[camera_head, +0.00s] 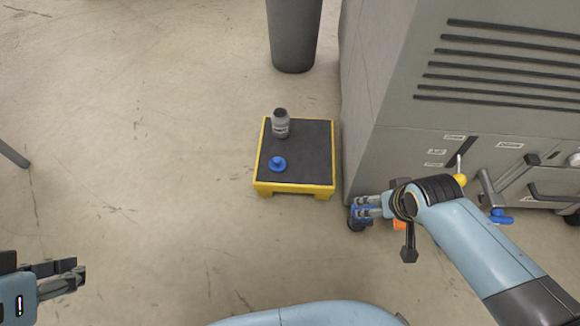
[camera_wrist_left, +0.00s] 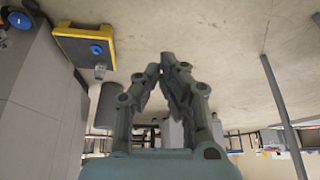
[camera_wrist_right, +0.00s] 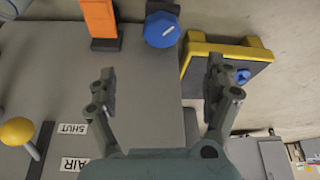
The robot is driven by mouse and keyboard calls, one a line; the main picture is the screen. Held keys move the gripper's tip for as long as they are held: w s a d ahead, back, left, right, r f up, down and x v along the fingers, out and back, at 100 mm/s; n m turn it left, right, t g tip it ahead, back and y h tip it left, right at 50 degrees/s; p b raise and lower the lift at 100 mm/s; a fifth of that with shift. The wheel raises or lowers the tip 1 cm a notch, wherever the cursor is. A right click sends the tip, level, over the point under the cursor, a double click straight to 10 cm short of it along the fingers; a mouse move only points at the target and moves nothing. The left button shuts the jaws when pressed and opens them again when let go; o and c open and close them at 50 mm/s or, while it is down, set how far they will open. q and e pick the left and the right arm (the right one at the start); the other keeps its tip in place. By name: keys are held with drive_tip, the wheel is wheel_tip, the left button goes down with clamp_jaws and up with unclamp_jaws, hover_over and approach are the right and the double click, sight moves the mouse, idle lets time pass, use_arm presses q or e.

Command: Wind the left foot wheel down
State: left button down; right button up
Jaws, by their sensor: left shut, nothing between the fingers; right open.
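The left foot wheel, a blue knob with a white mark (camera_wrist_right: 162,29), shows at the top of the right wrist view, beyond the fingertips and between their lines. In the head view the blue wheel (camera_head: 353,214) sits low at the machine's near left corner, partly hidden by my right gripper (camera_head: 359,206). The right gripper is open, with nothing between its fingers (camera_wrist_right: 161,70); whether a finger touches the wheel is unclear. My left gripper (camera_head: 79,272) is shut and empty over bare floor at the lower left; its fingertips meet in the left wrist view (camera_wrist_left: 167,62).
The grey machine (camera_head: 390,90) fills the right side. An orange part (camera_wrist_right: 99,18) sits beside the wheel. A yellow-edged step (camera_head: 294,189) bears a grey bottle (camera_head: 281,124) and a blue knobbed piece (camera_head: 277,164).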

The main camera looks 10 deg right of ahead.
sight(367, 220)
drive_tip(key=b+x, duration=0.4)
drive_tip(key=x, duration=0.3)
drive_tip(key=shift+s+a, duration=0.15)
drive_tip(key=shift+a, duration=0.05)
drive_tip(key=shift+b+x, duration=0.95)
drive_tip(key=shift+x, duration=0.2)
use_arm(q)
wheel_tip(367, 220, down, 10)
drive_tip(key=s+t+b, duration=0.1)
drive_tip(key=s+t, duration=0.1)
drive_tip(key=t, duration=0.4)
use_arm(e)
drive_tip(key=shift+w+f, duration=0.25)
drive_tip(key=shift+f, duration=0.45)
drive_tip(key=shift+b+x, duration=0.95)
drive_tip(key=shift+x, duration=0.3)
drive_tip(key=shift+w, duration=0.15)
use_arm(q)
drive_tip(key=w+d+r+m+t+h, duration=0.1)
drive_tip(key=w+d+r+t, duration=0.1)
drive_tip(key=w+r+t, duration=0.4)
wheel_tip(367, 220, up, 5)
drive_tip(key=shift+w+h, duration=0.3)
drive_tip(key=shift+w, duration=0.85)
use_arm(e)
drive_tip(key=shift+c, duration=0.4)
